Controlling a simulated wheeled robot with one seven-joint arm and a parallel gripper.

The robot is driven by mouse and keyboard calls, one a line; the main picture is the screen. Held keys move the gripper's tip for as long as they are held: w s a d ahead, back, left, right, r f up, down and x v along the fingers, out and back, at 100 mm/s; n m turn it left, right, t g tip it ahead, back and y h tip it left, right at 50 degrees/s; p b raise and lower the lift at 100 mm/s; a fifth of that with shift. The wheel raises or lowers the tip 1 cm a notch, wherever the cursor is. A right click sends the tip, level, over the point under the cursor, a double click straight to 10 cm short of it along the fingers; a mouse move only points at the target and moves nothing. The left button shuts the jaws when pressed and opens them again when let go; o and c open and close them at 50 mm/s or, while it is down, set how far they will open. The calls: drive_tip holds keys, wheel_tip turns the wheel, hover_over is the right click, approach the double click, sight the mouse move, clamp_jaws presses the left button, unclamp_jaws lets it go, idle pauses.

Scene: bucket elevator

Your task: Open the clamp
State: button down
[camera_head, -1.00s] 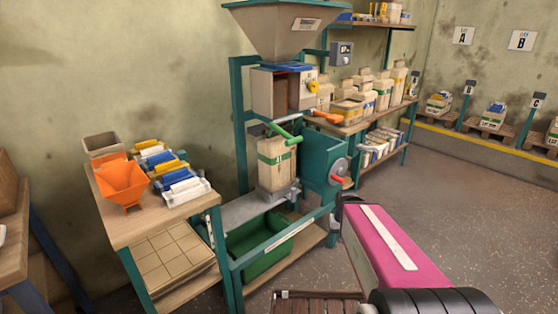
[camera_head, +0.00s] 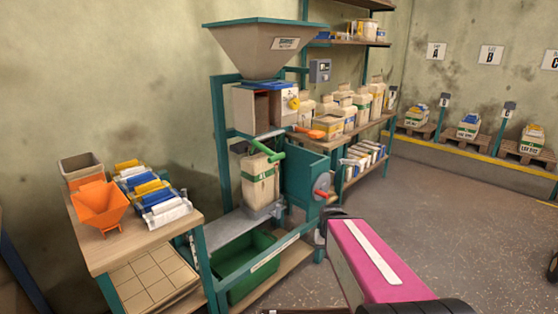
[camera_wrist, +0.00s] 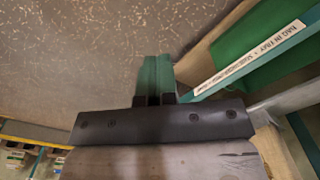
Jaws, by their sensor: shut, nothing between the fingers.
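A teal-framed bagging machine with a beige hopper (camera_head: 268,42) stands mid-picture in the head view. A beige paper bag (camera_head: 259,183) with a green band stands upright under its spout. A green lever (camera_head: 268,151) crosses the bag's top and looks to be the clamp handle; I cannot tell the jaws' state. My pink arm is right of the machine, its black end near the front post and below the lever. In the wrist view my gripper (camera_wrist: 154,99) is shut and empty, pointing towards floor and a teal post. The clamp does not show there.
An orange handle (camera_head: 309,132) and a red crank knob (camera_head: 321,194) stick out on the machine's right. A green tray (camera_head: 238,267) lies below. A side table (camera_head: 142,238) with an orange funnel (camera_head: 101,206) stands left.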

idle(0.4)
drive_tip(key=c, duration=1.1)
unclamp_jaws()
drive_tip(key=shift+w+a, duration=0.1)
drive_tip(key=shift+o, duration=1.1)
drive_tip(key=shift+w+a+r+y, duration=0.1)
drive_tip(key=shift+w+a+y, duration=0.1)
drive_tip(key=shift+a+y, duration=0.15)
drive_tip(key=m+t+y, duration=0.4)
drive_tip(key=t+y, duration=0.3)
drive_tip(key=y, duration=1.1)
approach(278, 159)
drive_tip(key=x, duration=1.1)
drive_tip(key=shift+w+a, duration=0.15)
drive_tip(key=shift+w, duration=0.05)
clamp_jaws()
